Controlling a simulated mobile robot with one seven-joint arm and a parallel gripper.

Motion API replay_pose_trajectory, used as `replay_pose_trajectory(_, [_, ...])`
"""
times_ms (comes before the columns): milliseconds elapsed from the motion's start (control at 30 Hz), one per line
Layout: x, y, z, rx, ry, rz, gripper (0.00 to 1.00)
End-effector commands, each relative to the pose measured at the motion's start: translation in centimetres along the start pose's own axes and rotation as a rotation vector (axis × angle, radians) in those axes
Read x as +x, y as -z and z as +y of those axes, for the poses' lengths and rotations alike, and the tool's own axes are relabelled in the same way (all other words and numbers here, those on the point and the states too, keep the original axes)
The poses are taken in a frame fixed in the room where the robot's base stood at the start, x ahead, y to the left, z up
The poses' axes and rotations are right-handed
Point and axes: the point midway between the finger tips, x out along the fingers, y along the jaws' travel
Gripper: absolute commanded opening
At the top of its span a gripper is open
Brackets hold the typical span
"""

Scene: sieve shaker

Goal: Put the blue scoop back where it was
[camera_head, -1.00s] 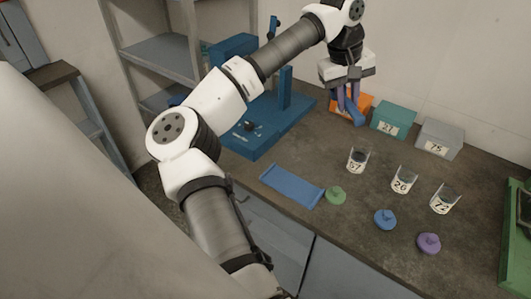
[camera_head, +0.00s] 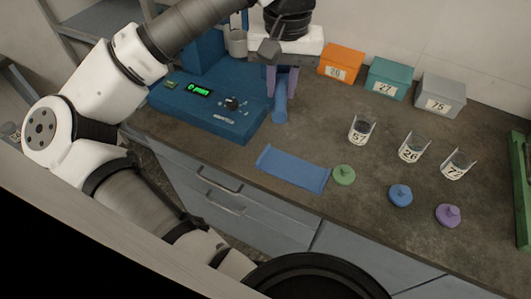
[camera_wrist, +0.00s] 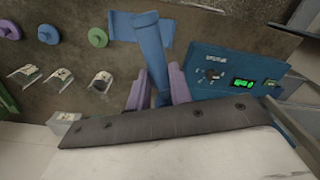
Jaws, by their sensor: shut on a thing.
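The blue scoop (camera_head: 280,105) hangs below my gripper (camera_head: 282,80), which is shut on it with its purple fingers either side. In the wrist view the scoop (camera_wrist: 150,45) runs away from the fingers (camera_wrist: 158,88), and its far end overlaps the flat blue mat (camera_wrist: 124,24) in that picture. In the head view the blue mat (camera_head: 293,168) lies bare near the bench's front edge, to the front of the scoop. The scoop is above the bench beside the shaker's base; its exact height I cannot tell.
The blue sieve shaker (camera_head: 210,110) with a lit green display stands at left. Orange (camera_head: 340,63), teal (camera_head: 388,77) and grey (camera_head: 440,95) boxes line the wall. Labelled beakers (camera_head: 361,130) and green (camera_head: 344,175), blue (camera_head: 400,195) and purple (camera_head: 448,215) lids stand at right.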

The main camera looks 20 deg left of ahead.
Motion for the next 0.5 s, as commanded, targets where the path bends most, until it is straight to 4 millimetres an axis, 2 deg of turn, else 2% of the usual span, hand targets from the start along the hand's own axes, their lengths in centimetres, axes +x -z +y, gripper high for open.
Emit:
replay_pose_trajectory(167, [1.7, -0.4, -0.1, 0.010, 0.005, -0.002, 0.03])
replay_pose_trajectory(500, [10.5, -0.5, 0.2, 0.010, 0.001, -0.005, 0.03])
